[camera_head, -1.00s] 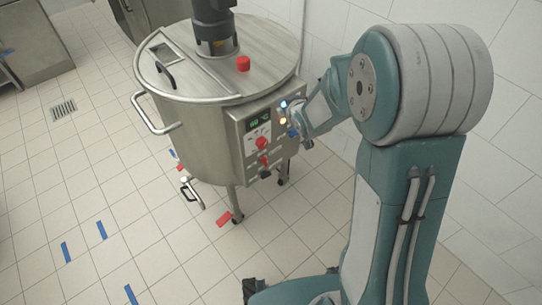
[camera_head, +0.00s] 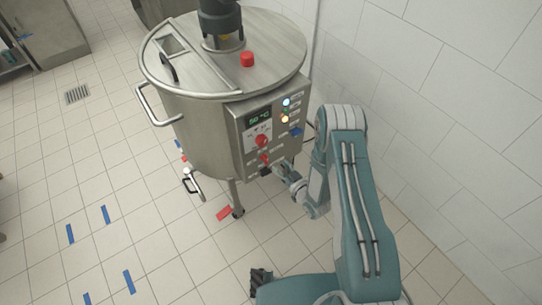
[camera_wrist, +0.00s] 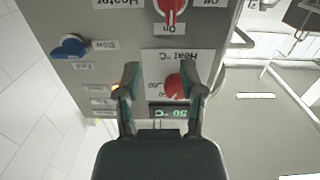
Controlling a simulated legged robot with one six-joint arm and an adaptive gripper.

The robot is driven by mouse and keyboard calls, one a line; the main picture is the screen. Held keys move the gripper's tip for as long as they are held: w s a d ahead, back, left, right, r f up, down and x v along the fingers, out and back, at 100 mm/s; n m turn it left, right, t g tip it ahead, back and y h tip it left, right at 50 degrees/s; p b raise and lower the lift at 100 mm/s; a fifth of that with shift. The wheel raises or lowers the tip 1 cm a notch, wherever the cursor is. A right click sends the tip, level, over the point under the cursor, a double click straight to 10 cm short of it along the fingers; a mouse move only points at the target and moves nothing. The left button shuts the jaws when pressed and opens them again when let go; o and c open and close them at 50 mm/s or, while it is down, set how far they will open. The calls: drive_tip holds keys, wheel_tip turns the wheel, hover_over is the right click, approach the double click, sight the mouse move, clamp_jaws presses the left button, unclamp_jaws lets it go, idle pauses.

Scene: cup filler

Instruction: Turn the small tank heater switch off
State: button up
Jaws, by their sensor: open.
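The small tank (camera_head: 205,125) is a steel vessel with a control panel (camera_head: 284,128) on its right side. The heater switch (camera_head: 265,158) is the lower red knob on the panel. In the wrist view, upside down, this switch (camera_wrist: 171,10) is cut by the top edge, its handle lined up with the "On" label; "Off" is to its right. The red Heat °C knob (camera_wrist: 174,87) shows between the fingers, nearer the right one. My gripper (camera_wrist: 161,75) is open and empty, in front of the panel. In the head view, my gripper (camera_head: 284,168) is just right of the heater switch.
A blue knob (camera_wrist: 70,46) is left in the wrist view. The temperature display (camera_wrist: 168,114) is partly hidden behind my gripper. A red button (camera_head: 247,59) sits on the lid. A white tiled wall (camera_head: 430,90) stands close on the right. The floor at left is mostly open.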

sight(267, 159)
drive_tip(key=shift+t+y, duration=0.3)
drive_tip(key=w+a+f, duration=0.1)
drive_tip(key=w+a, duration=0.2)
drive_tip(key=w, duration=0.1)
drive_tip(key=w+a+f, duration=0.1)
drive_tip(key=w+a, duration=0.1)
drive_tip(key=shift+w+a+f, duration=0.1)
drive_tip(key=shift+a+f, duration=0.2)
drive_tip(key=shift+f, duration=0.05)
clamp_jaws()
